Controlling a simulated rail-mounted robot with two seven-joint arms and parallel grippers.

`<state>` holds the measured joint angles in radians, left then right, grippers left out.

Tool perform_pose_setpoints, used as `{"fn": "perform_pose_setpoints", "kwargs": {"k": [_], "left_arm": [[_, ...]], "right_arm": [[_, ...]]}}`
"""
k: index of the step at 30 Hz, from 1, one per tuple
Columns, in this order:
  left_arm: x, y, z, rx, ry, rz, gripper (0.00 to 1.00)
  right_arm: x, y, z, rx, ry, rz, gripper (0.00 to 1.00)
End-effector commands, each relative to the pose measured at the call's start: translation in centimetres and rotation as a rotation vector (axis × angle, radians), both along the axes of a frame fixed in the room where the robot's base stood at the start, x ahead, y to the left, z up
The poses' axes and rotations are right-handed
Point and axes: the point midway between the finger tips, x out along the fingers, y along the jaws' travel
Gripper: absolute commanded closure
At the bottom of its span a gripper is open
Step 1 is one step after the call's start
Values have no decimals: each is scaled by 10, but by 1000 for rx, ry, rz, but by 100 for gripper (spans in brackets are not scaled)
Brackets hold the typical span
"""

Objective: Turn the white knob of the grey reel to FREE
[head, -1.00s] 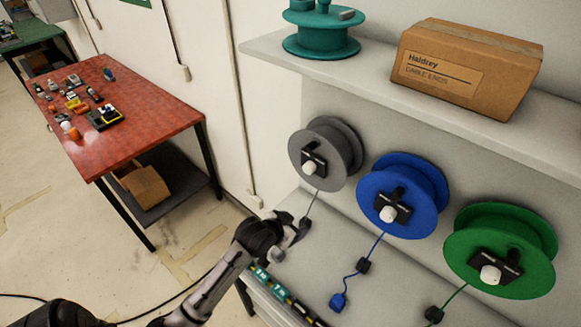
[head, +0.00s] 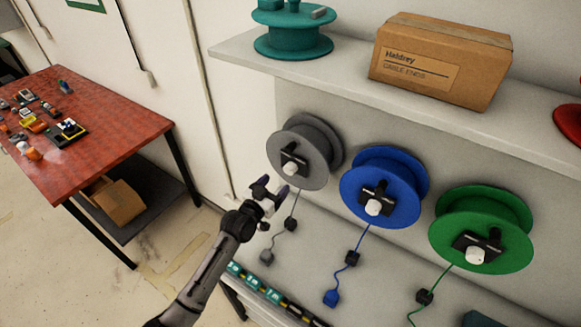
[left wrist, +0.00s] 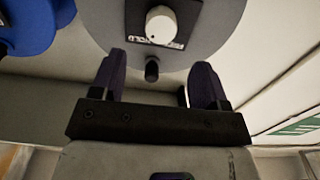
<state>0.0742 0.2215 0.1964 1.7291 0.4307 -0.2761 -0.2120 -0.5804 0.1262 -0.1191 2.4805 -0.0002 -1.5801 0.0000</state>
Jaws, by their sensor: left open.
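The grey reel (head: 318,150) is mounted on the wall, leftmost of three reels in the head view. Its white knob (head: 289,168) sits on a small black plate at the hub. In the left wrist view the white knob (left wrist: 160,24) is at the top, on the black plate with lettering too small to read; the grey reel face (left wrist: 215,20) fills the area around it. My left gripper (head: 272,188) is open and empty, just below and left of the grey reel's knob, apart from it. Its two dark fingers (left wrist: 156,82) point toward the reel. My right gripper is not in view.
A blue reel (head: 408,170) and a green reel (head: 500,210) hang to the right. A shelf (head: 350,85) above bears a teal reel (head: 292,42) and a cardboard box (head: 440,60). Cables with black blocks hang below the reels. A red table (head: 100,135) stands left.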

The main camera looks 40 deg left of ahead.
Motion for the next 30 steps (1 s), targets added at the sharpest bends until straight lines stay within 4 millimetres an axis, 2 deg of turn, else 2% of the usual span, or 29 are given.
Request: {"fn": "perform_pose_setpoints", "kwargs": {"k": [1, 6, 15, 21, 30], "left_arm": [[11, 2, 2, 0, -1, 1, 32], [43, 4, 2, 0, 0, 0, 32], [80, 8, 1, 0, 0, 0, 32], [90, 9, 0, 2, 1, 0, 32], [92, 9, 0, 2, 1, 0, 32]], "right_arm": [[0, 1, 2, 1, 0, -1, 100], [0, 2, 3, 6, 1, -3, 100], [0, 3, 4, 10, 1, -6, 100], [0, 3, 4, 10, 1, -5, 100], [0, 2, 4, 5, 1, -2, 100]]}}
